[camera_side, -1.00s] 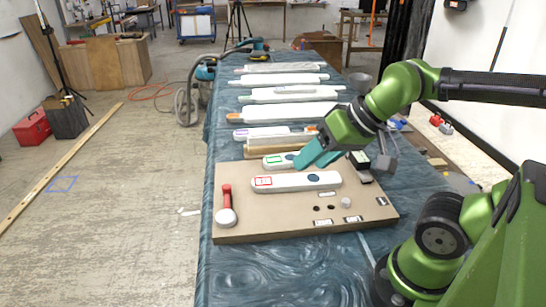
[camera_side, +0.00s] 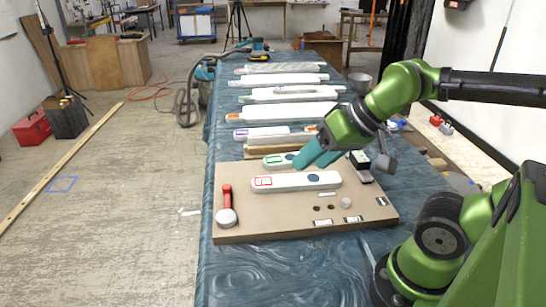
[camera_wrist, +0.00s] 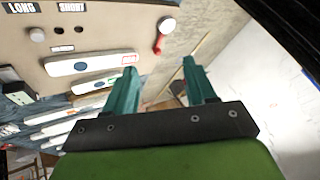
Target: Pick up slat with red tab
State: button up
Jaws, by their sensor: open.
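The white slat with the red-outlined tab (camera_side: 296,181) lies flat across the brown board, its red mark at its left end. In the wrist view the same slat (camera_wrist: 92,63) lies left of the fingers, its red mark nearest them. My gripper (camera_side: 306,161) has two teal fingers and hangs just behind and above this slat in the side view, apart from it. In the wrist view my gripper (camera_wrist: 158,67) is open with nothing between its fingers. A white slat with a green-outlined tab (camera_side: 274,160) lies behind, partly hidden by the fingers.
The brown board (camera_side: 250,222) also carries a red-handled lever (camera_side: 227,200), a round knob (camera_side: 346,203), holes and labels. Several more white slats (camera_side: 290,112) lie in rows farther back on the blue-covered table. A black block (camera_side: 360,160) stands right of the fingers.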

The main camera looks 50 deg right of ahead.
jog(key=o, duration=0.6)
jog(key=shift+d, duration=0.1)
jog(key=n+g, duration=0.6)
jog(key=n, duration=0.7)
send_over(296, 179)
jog(key=s+d, duration=0.2)
jog(key=d+x, duration=0.1)
jog(key=x, duration=0.4)
jog(key=shift+h, duration=0.4)
jog(key=f, duration=0.5)
jog(key=a+f, duration=0.1)
jog(key=f, duration=0.4)
jog(key=w+a+f, duration=0.1)
jog(key=f, duration=0.5)
jog(key=shift+w, duration=0.1)
